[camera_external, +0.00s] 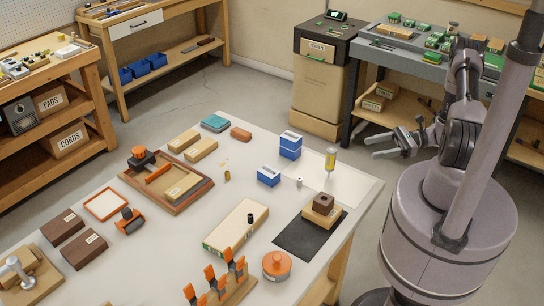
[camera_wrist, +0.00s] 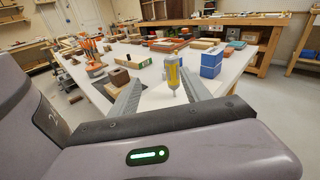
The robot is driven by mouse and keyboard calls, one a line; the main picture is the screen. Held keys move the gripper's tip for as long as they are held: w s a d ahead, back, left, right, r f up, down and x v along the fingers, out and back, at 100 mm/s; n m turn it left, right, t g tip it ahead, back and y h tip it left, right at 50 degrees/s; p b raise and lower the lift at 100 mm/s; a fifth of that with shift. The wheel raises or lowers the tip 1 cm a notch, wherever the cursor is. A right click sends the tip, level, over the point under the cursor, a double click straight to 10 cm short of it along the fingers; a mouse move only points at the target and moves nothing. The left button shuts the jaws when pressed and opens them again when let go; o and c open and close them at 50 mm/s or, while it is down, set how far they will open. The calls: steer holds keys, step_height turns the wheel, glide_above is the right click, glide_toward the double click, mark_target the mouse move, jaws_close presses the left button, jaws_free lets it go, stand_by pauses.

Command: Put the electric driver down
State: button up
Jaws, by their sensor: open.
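A yellow and grey tool that looks like the electric driver (camera_external: 330,160) stands upright, its thin tip down, at the white sheet on the bench. It also shows in the wrist view (camera_wrist: 172,72), beyond and between my fingers in the picture. My gripper (camera_external: 374,147) is open and empty, off the bench's right side and apart from the driver. In the wrist view, both fingers of my gripper (camera_wrist: 165,88) are spread. I cannot tell whether anything supports the driver at its tip.
Blue boxes (camera_external: 290,146) stand left of the driver, with a small pale cylinder (camera_external: 299,183) nearby. A wooden block (camera_external: 321,213) sits on the dark mat (camera_external: 296,243) in front. The white sheet (camera_external: 352,184) has bare room around the driver.

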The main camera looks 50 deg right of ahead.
mark_target(331, 155)
steer(key=w+a+f+m+t+b, duration=0.1)
steer(key=w+a, duration=0.2)
steer(key=w, duration=0.1)
steer(key=w+a+f+m+t+h+b, duration=0.1)
steer(key=w+a, duration=0.1)
steer(key=w, duration=0.2)
steer(key=w+a+f+m+t+h+b, duration=0.1)
steer(key=w+a+f, duration=0.1)
steer(key=w+a, duration=0.1)
steer(key=shift+x, duration=0.8)
steer(key=shift+d+r, duration=0.1)
steer(key=shift+d, duration=0.05)
jaws_close()
